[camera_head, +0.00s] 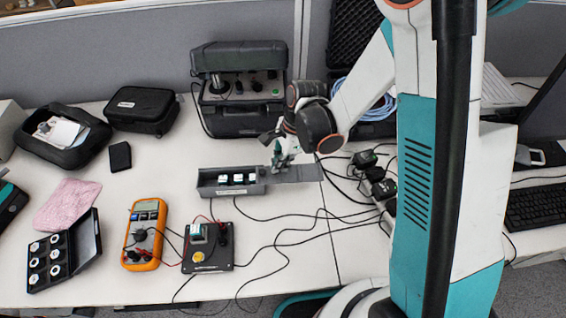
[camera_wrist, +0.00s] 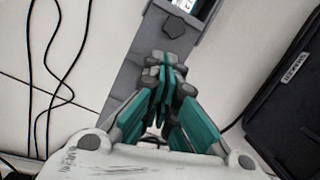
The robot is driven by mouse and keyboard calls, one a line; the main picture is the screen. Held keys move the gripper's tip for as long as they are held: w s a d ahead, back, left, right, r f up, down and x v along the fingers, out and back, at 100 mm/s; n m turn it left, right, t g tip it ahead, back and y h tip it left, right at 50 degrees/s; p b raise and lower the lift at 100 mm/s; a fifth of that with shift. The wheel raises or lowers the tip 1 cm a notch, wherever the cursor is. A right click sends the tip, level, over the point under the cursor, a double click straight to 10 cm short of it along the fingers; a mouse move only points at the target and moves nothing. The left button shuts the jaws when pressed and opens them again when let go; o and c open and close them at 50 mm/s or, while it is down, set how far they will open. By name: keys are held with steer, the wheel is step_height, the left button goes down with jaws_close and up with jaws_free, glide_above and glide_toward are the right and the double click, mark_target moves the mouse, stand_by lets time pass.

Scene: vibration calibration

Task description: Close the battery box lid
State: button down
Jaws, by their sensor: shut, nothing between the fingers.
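The battery box (camera_head: 207,189) is a long grey tray near the middle of the table, with several white-and-green cells (camera_head: 238,179) inside, uncovered. Its flat grey lid (camera_head: 303,174) extends out to the right of the box. In the wrist view the lid (camera_wrist: 128,80) runs under my gripper, and a corner of the box (camera_wrist: 205,12) shows at the top. My gripper (camera_head: 278,163) is shut and empty, over the lid's end nearest the box. In the wrist view its fingertips (camera_wrist: 165,60) point toward a dark hexagonal piece (camera_wrist: 175,24). I cannot tell whether they touch the lid.
A black instrument case (camera_head: 240,115) stands behind the box. An orange multimeter (camera_head: 146,235) and a small black board (camera_head: 208,250) are in front, left. Loose black cables (camera_head: 290,237) cross the table in front and to the right. Power adapters (camera_head: 375,178) lie right of the lid.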

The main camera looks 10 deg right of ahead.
steer(key=shift+a, duration=0.1)
steer(key=a, duration=1.2)
steer(key=w+a+b, duration=0.1)
steer(key=a, duration=0.6)
steer(key=shift+w, duration=0.1)
